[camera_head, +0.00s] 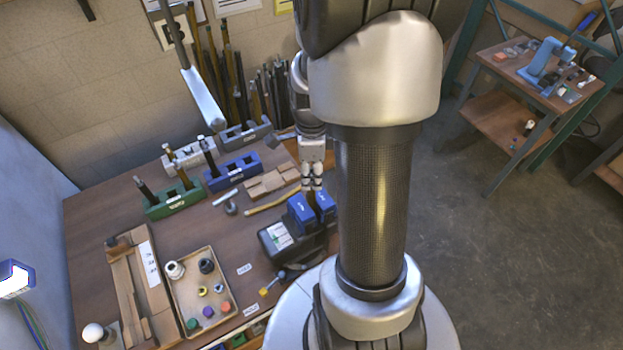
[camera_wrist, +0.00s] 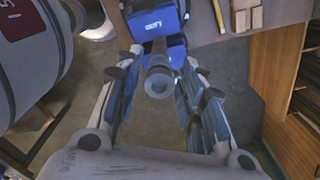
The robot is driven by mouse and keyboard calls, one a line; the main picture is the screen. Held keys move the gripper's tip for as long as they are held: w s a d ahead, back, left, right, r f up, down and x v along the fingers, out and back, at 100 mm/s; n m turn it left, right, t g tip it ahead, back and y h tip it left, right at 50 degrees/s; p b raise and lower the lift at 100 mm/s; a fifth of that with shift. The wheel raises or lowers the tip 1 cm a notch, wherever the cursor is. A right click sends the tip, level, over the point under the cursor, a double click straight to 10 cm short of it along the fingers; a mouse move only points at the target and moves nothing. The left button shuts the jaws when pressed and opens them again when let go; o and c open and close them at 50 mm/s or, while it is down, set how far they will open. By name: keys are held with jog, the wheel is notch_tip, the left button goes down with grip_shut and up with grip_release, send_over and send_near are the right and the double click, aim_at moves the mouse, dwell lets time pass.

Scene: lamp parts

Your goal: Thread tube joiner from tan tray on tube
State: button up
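The tan tray (camera_head: 190,331) lies at the front of the workbench and holds several small parts, including a white one (camera_head: 175,270), a black one (camera_head: 206,266) and a yellow one (camera_head: 203,291). A blue vise (camera_head: 301,208) stands at the bench's right edge. My gripper (camera_head: 312,184) is just above it; in the wrist view (camera_wrist: 160,75) its fingers are apart. A dark tube (camera_wrist: 160,54) stands between them in front of the blue vise (camera_wrist: 153,19). A wider dark ring (camera_wrist: 158,82) shows at its near end; I cannot tell whether it is a joiner.
Green (camera_head: 173,205), blue (camera_head: 233,171) and grey racks with dark rods stand at the back of the bench. A wooden holder (camera_head: 130,285) lies left of the tray. A white bulb (camera_head: 93,332) stands at the front left. My arm hides part of the right side.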

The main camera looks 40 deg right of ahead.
jog(key=n, duration=0.6)
jog(key=shift+n, duration=0.3)
jog(key=n, duration=0.6)
jog(key=shift+n, duration=0.4)
grip_shut()
jog(key=m, duration=0.6)
jog(key=shift+m, duration=0.5)
